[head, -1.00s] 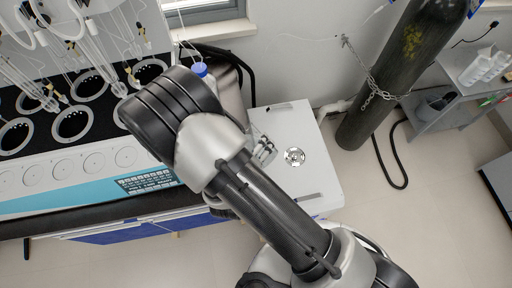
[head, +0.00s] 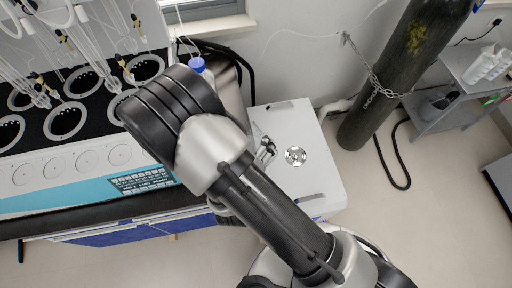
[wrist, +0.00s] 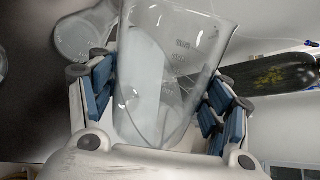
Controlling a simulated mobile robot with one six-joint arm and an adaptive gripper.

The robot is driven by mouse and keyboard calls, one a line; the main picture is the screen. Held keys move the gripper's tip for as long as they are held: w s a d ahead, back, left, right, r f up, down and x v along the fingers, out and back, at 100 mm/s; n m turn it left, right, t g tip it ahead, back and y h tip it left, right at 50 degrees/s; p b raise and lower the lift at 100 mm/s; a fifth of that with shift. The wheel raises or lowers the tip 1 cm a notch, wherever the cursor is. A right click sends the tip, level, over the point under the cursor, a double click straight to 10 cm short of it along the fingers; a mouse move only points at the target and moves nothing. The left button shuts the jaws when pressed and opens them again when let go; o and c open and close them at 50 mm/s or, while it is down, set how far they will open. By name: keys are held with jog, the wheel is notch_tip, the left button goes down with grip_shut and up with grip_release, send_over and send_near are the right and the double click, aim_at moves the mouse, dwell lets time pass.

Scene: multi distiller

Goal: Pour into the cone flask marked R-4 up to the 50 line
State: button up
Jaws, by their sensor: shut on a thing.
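A clear glass beaker (wrist: 165,75) with faint printed marks fills the middle of the wrist view, tilted. My gripper (wrist: 162,98) is shut on it, with blue pads on both sides of the glass. Whitish or clear contents seem to show inside; their level is hard to tell. Another clear glass vessel (wrist: 78,38) is behind it at the upper left, partly hidden by the beaker and my fingers. I cannot read any R-4 mark or a 50 line on it. In the head view my arm hides the gripper and the beaker.
The distiller bench (head: 55,200) with round heating wells and glassware is at the left. A blue-capped bottle (head: 197,65) stands behind my arm. A white box (head: 315,175) is right of my arm. A chained gas cylinder (head: 400,75) and a grey shelf (head: 440,115) stand farther right.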

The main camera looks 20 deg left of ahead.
jog(key=shift+f+y+b, duration=0.3)
jog(key=shift+f+b, duration=0.3)
jog(key=shift+b, duration=0.1)
jog(key=shift+f+m+t+b, duration=0.15)
jog(key=shift+m+t+b, duration=0.2)
jog(key=shift+b, duration=0.3)
jog(key=shift+r, duration=0.25)
jog(key=shift+s+d+r+p, duration=0.1)
jog(key=shift+d+r+p, duration=0.2)
jog(key=shift+p, duration=0.1)
jog(key=d+r+p, duration=0.1)
jog(key=s+d+r+p, duration=0.1)
jog(key=d+r, duration=0.1)
jog(key=shift+s, duration=0.1)
jog(key=shift+d, duration=0.1)
